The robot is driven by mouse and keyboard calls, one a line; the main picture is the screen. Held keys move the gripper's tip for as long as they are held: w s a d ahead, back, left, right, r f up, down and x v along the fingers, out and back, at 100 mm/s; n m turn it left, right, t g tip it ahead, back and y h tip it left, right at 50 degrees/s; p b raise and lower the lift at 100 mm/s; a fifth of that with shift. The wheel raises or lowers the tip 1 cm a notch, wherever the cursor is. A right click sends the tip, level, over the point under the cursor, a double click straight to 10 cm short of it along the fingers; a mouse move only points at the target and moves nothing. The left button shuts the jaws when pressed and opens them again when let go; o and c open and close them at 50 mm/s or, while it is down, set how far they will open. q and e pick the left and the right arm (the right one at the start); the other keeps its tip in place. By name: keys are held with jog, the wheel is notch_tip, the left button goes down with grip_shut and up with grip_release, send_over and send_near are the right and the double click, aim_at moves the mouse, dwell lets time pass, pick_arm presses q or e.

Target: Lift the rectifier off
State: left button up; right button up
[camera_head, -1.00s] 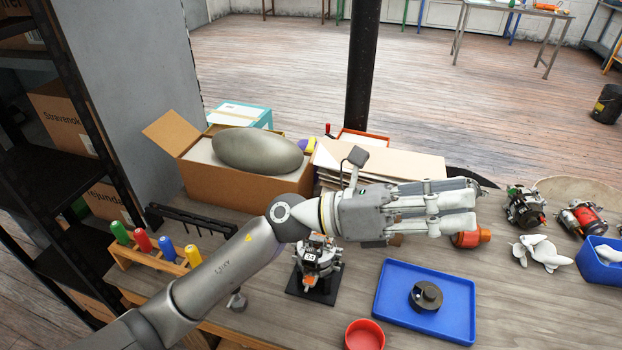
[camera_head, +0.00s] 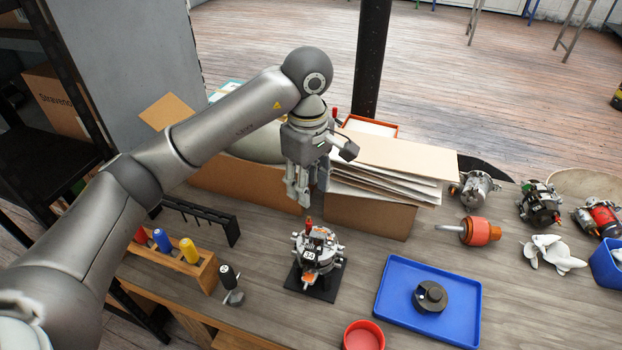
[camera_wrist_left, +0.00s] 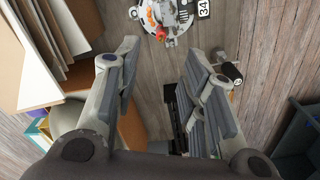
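The alternator (camera_head: 318,256) stands upright on a black base plate (camera_head: 326,289) on the bench, with a white tag marked 34 and orange-red parts on its top. I cannot tell the rectifier apart from the other parts on top. My left gripper (camera_head: 311,200) points down, above and slightly behind the alternator, apart from it. In the left wrist view the left gripper's fingers (camera_wrist_left: 160,95) are spread with nothing between them. The alternator (camera_wrist_left: 175,18) shows there at the top edge, partly cut off. My right gripper is not in view.
A blue tray (camera_head: 388,300) holding a dark round part (camera_head: 430,296) lies right of the alternator. A red bowl (camera_head: 363,337) is in front. Cardboard boxes (camera_head: 372,214) are behind.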

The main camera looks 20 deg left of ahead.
aim_at(309, 218)
pick_arm(q)
notch_tip(309, 218, down, 9)
jog(key=shift+s+r+p, duration=0.1)
jog(key=shift+p, duration=1.1)
jog(key=shift+f, duration=0.85)
jog(key=c, duration=0.7)
grip_shut()
jog(key=shift+r, duration=0.2)
jog(key=shift+r, duration=0.2)
jog(key=shift+r, duration=0.45)
